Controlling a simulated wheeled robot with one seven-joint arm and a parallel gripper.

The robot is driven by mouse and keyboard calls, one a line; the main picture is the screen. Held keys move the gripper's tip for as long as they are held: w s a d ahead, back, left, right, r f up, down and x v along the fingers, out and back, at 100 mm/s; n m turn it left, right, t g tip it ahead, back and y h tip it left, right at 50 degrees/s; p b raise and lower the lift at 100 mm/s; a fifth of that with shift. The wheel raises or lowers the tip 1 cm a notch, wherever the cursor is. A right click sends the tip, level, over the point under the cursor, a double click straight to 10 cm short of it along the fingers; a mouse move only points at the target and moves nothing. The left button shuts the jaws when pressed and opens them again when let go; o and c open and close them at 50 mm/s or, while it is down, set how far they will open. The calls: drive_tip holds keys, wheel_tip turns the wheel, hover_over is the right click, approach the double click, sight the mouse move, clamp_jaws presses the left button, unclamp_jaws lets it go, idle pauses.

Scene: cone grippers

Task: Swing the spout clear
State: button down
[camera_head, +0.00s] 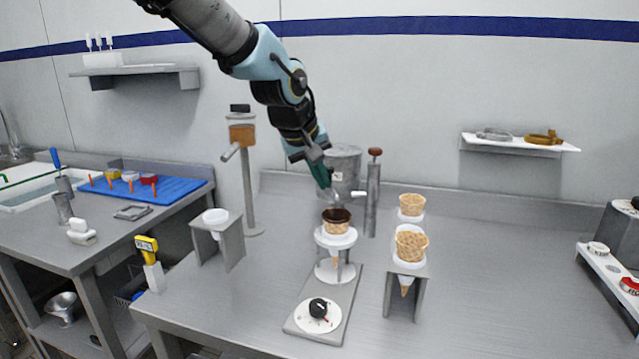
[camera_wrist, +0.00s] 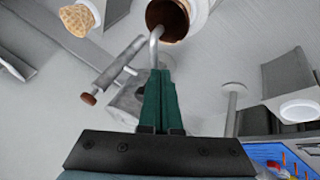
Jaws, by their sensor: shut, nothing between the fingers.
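The spout (camera_wrist: 154,47) is a thin bent metal tube in the wrist view. Its curved end reaches over the mouth of a brown-lined cone (camera_wrist: 170,18). My gripper (camera_wrist: 160,72) has its green fingers shut together, tips right by the tube; I cannot tell whether they touch it. In the head view my gripper (camera_head: 328,187) points down just above the cone (camera_head: 337,226), which stands upright in a white ring holder. A grey metal pot (camera_head: 343,165) is behind it, and the spout is mostly hidden there.
A grey cylinder with a brown knob (camera_head: 373,200) stands close on the right. Two waffle cones (camera_head: 410,245) sit in a stand further right. A post-mounted dispenser (camera_head: 242,135) and an empty white ring stand (camera_head: 216,217) are on the left.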

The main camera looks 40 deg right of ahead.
drive_tip(key=shift+s+d+f+n+t+b, duration=0.1)
drive_tip(key=shift+s+d+n+t+b, duration=0.4)
drive_tip(key=shift+b, duration=1)
drive_tip(key=w+d+n+t+y+b, duration=0.1)
drive_tip(key=d+n+t+y, duration=0.2)
drive_tip(key=d+n+y, duration=0.3)
drive_tip(key=shift+d+n+t+y, duration=0.35)
drive_tip(key=shift+d+n, duration=2.05)
drive_tip(key=shift+n, duration=1.8)
